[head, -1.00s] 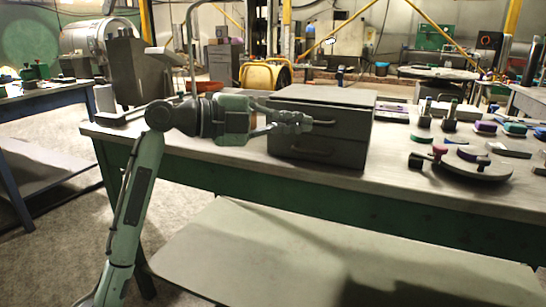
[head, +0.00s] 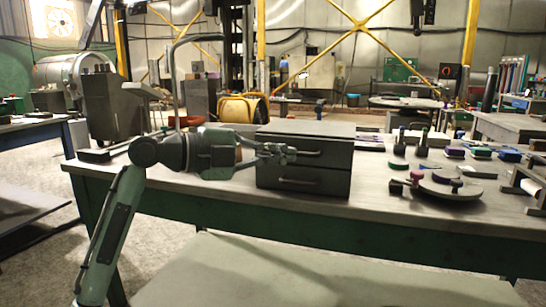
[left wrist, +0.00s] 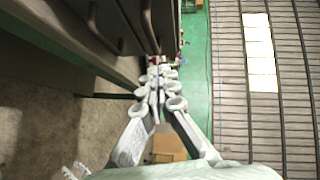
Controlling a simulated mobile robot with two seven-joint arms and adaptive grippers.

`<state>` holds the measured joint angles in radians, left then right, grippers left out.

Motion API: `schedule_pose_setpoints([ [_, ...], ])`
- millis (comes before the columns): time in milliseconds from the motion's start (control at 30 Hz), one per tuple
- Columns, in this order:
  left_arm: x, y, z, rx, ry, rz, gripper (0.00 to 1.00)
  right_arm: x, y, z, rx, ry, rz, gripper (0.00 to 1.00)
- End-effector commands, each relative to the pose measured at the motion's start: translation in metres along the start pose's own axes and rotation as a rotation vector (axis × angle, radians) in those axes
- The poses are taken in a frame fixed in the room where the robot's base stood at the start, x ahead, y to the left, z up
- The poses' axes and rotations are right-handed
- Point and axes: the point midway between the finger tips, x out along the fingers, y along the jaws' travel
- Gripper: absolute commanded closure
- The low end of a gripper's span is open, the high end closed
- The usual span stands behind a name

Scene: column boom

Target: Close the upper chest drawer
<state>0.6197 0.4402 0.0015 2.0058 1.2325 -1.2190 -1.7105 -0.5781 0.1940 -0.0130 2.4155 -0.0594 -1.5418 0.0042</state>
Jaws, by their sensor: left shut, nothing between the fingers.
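A dark grey chest (head: 332,131) with two drawers stands on the workbench, its fronts facing me. The upper drawer (head: 335,160) has a bar handle (head: 309,154), and the lower drawer (head: 335,185) sits below it. I cannot tell whether the upper drawer stands slightly out; no wide gap shows. My left gripper (head: 288,152) is shut and empty, in front of the upper drawer at the left end of its handle. Contact cannot be told. In the left wrist view its closed fingers (left wrist: 157,85) lie beside the dark drawer fronts (left wrist: 112,25). My right gripper is not in view.
The workbench (head: 225,200) has a grey machine block (head: 112,110) at left. A round plate (head: 450,188) with coloured pieces and several small parts lie to the right of the chest. The bench top just in front of the chest is narrow.

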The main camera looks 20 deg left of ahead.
Motion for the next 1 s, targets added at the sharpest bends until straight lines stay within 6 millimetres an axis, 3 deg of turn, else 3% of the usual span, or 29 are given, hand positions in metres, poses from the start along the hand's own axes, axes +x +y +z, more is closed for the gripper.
schedule_pose_setpoints([
  [67, -0.007, 0.001, -0.001, 0.003, -0.005, 0.001, 1.0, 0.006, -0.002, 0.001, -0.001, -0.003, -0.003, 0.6],
  [233, -0.05, 0.002, -0.002, 0.004, -0.003, 0.004, 1.0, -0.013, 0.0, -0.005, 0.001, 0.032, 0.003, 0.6],
  [400, -0.08, 0.001, -0.002, 0.001, 0.0, 0.002, 1.0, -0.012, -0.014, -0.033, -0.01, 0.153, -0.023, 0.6],
  [600, -0.097, 0.0, -0.003, 0.0, 0.002, 0.002, 1.0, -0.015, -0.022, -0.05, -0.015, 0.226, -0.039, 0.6],
  [767, -0.098, 0.003, -0.002, -0.013, -0.001, 0.006, 1.0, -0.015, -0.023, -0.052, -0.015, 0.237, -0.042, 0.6],
  [867, -0.089, 0.022, 0.01, -0.093, -0.034, 0.034, 1.0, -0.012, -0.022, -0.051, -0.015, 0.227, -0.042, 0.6],
  [967, -0.075, 0.068, 0.032, -0.268, -0.114, 0.09, 1.0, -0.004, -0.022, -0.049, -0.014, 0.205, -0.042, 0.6],
  [1000, -0.069, 0.093, 0.041, -0.357, -0.16, 0.119, 1.0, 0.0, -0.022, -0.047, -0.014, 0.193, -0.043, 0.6],
])
